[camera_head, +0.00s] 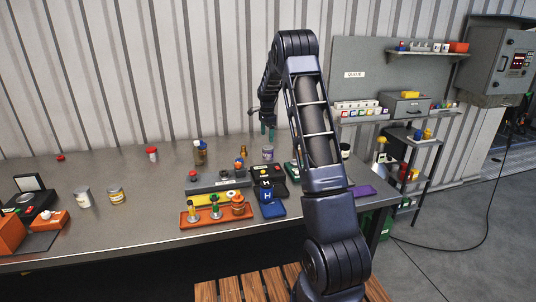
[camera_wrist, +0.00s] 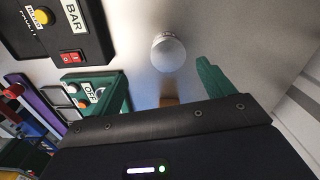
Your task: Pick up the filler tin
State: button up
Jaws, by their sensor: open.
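A pale tin (camera_head: 268,154) stands upright on the workbench (camera_head: 140,232), just below my gripper (camera_head: 268,132). In the wrist view a round light-grey top (camera_wrist: 168,52), which looks like this tin, lies ahead of my gripper (camera_wrist: 165,88). The green fingers are apart with nothing held between them. Two other tins, a whitish one (camera_head: 83,197) and one with a yellowish label (camera_head: 117,194), stand on the left of the bench. The labels are too small to tell which is the filler tin.
A black switch box (camera_head: 270,175) and a green-edged box (camera_wrist: 98,90) stand close to the pale tin. A small amber bottle (camera_head: 243,153) is left of it. An orange tray (camera_head: 216,215) lies nearer the front. The bench's left middle is fairly clear.

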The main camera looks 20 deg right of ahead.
aim_at(268, 147)
jog(key=shift+w+f, duration=0.3)
jog(key=shift+f, duration=0.3)
notch_tip(268, 147, down, 5)
jog(key=shift+d+f, duration=0.1)
jog(key=shift+f, duration=0.1)
jog(key=shift+w+d+f, duration=0.15)
jog(key=shift+w+f, duration=0.05)
jog(key=shift+f, duration=1.1)
jog(key=shift+w+d+f, duration=0.1)
jog(key=shift+w+f, duration=0.05)
jog(key=shift+f, duration=1.15)
jog(key=shift+c, duration=0.2)
jog(key=shift+r, duration=0.1)
jog(key=c, duration=1.2)
